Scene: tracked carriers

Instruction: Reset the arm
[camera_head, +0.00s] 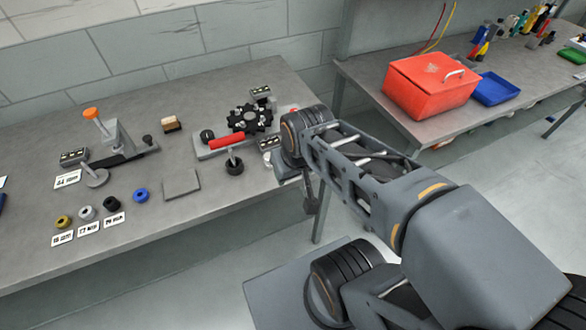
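My arm reaches from the lower right up to the front edge of the left workbench (215,215). Its wrist is beside the bench's right end. My gripper (309,196) hangs below the wrist, partly hidden by my own arm. It is small and dark here, and I cannot tell whether its fingers are open or shut. I see nothing clearly held in it.
On the left bench are a fixture with a black toothed wheel (249,119) and red handle (227,141), a lever press with an orange knob (92,114), a grey plate (181,184) and several coloured rings. A red box (425,88) and blue tray (495,88) are on the right bench.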

